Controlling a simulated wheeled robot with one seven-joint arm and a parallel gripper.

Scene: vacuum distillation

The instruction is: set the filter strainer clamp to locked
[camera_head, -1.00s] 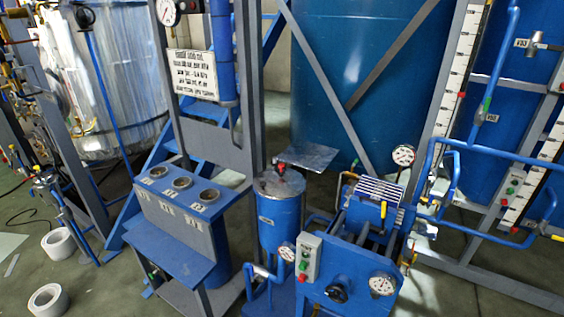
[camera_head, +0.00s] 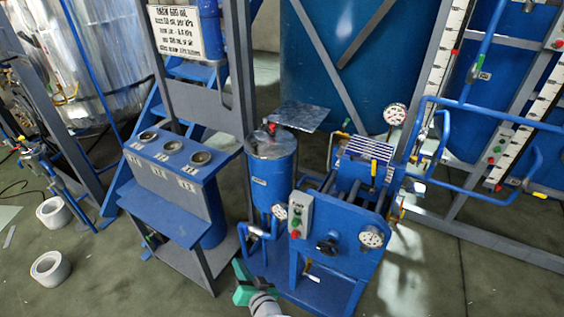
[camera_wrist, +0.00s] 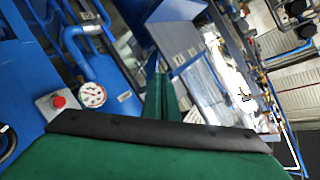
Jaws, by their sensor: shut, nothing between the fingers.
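The filter strainer appears to be the upright blue cylinder (camera_head: 272,170) with a silver lid in the middle of the head view. A small red part (camera_head: 270,127), possibly its clamp, sits on the lid; its setting is too small to tell. My gripper (camera_head: 243,284), green, is low in the head view, below and slightly left of the cylinder and well apart from it. It is shut and empty. In the wrist view its green finger (camera_wrist: 163,97) points up the picture, with no clamp visible near it.
A blue frame with a control box (camera_head: 300,214) and a pressure gauge (camera_head: 372,237) stands right of the cylinder. A blue stand with round cups (camera_head: 173,146) is to the left. White rolls (camera_head: 50,266) lie on the floor. A gauge (camera_wrist: 91,94) shows in the wrist view.

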